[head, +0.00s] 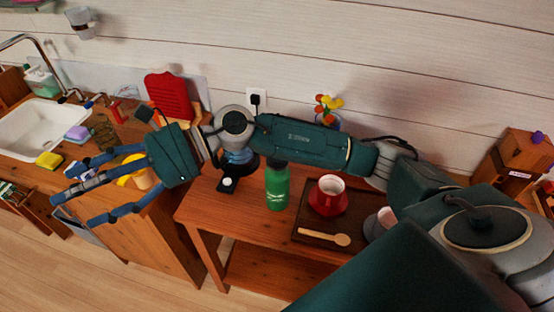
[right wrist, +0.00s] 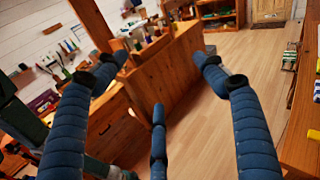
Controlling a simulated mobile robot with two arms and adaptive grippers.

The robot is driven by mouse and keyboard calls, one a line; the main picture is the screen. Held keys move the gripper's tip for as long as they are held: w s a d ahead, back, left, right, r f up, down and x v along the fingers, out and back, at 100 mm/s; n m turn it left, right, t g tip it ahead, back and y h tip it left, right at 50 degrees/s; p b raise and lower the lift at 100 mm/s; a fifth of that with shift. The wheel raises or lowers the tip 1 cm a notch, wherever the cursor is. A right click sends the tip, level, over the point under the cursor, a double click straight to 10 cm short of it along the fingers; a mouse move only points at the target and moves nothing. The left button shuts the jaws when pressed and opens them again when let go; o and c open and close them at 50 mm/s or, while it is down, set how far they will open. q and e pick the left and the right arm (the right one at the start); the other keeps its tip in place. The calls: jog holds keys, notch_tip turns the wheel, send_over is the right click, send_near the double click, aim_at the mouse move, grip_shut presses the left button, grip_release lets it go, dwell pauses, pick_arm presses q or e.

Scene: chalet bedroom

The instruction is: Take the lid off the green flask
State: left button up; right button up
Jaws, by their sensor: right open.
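The green flask (head: 277,190) stands upright on the small wooden table (head: 240,225) in the head view. Its dark top (head: 277,163) shows just below my right arm, which partly hides it, so I cannot make out the lid clearly. My right gripper (head: 82,195) is well to the left of the flask, in front of the sink counter. Its blue fingers are spread and empty, also in the right wrist view (right wrist: 160,78). The flask is not seen in that view. My left gripper is not in view.
Right of the flask, a dark tray (head: 310,250) holds a red cup (head: 328,195) and a wooden spoon (head: 325,236). A small black item (head: 228,184) lies left of the flask. The counter has a sink (head: 40,130) and sponges. Wooden floor (right wrist: 205,125) is clear in front.

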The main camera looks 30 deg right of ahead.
jog(key=w+d+f+n+g+h, duration=0.1)
jog(key=d+f+n+h, duration=0.3)
jog(key=d+f, duration=0.1)
jog(key=n+h, duration=0.4)
jog(key=h, duration=0.9)
send_over(278, 160)
jog(key=w, duration=0.1)
notch_tip(278, 160, down, 3)
jog(key=shift+d+r, duration=0.1)
jog(key=f, duration=0.1)
jog(key=f+p, duration=0.1)
jog(key=f, duration=0.3)
jog(key=shift+d+f+p, duration=0.1)
jog(key=shift+d+p, duration=0.2)
jog(key=shift+p, duration=0.1)
notch_tip(278, 160, down, 5)
jog(key=p, duration=0.3)
jog(key=shift+s+a+r, duration=0.1)
jog(key=shift+a+r, duration=0.05)
jog(key=shift+r, duration=0.05)
jog(key=shift+f, duration=0.45)
jog(key=c, duration=1.2)
